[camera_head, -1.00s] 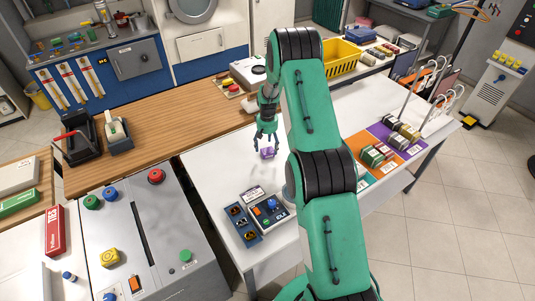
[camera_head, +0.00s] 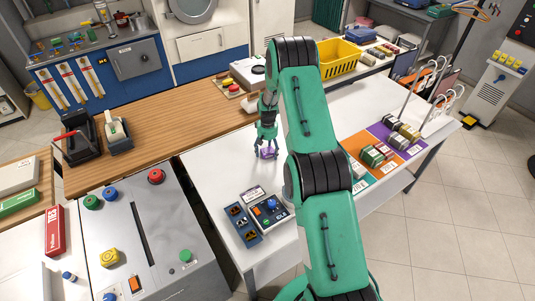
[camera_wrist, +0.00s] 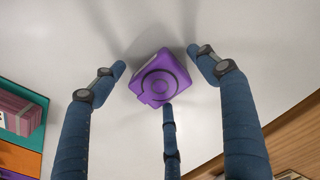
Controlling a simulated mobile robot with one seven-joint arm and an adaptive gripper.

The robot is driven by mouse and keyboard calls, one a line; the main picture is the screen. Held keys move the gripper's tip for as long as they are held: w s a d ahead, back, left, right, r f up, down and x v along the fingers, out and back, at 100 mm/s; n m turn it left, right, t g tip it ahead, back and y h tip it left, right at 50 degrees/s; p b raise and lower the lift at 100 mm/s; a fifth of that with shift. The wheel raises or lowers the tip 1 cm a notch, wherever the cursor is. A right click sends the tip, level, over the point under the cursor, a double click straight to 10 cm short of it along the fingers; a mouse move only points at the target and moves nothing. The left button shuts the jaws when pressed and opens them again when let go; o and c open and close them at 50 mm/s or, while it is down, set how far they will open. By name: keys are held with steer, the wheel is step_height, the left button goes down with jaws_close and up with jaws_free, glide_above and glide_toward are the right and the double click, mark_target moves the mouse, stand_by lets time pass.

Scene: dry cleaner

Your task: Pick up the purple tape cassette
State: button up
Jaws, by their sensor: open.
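The purple tape cassette (camera_wrist: 161,79) lies on the white table top, in the middle of the wrist view. It shows a round ring mark on its face. In the head view the cassette (camera_head: 267,154) is small and partly covered by the fingers. My gripper (camera_wrist: 163,85) has dark blue fingers spread around the cassette, one on each side and one below it in the picture. The side fingers are apart from it; the lower fingertip is at its edge, and I cannot tell if it touches. In the head view my gripper (camera_head: 267,150) points down over the cassette.
A control box (camera_head: 270,212) and a blue tray (camera_head: 243,225) stand nearer on the white table (camera_head: 215,170). Coloured mats with rolls (camera_head: 377,154) lie at right. A wooden counter (camera_head: 170,140) runs along the left. The table around the cassette is clear.

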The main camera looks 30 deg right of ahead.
mark_target(267, 150)
steer(key=c, duration=1.3)
steer(key=shift+r, duration=0.15)
steer(key=shift+r, duration=0.4)
step_height(267, 150, up, 3)
steer(key=shift+f, duration=0.15)
steer(key=s+a, duration=0.2)
steer(key=s, duration=0.3)
steer(key=s+a, duration=0.2)
steer(key=s, duration=0.3)
steer(key=s+a+r, duration=0.1)
steer(key=s+a, duration=0.1)
steer(key=s, duration=0.3)
steer(key=shift+r, duration=0.1)
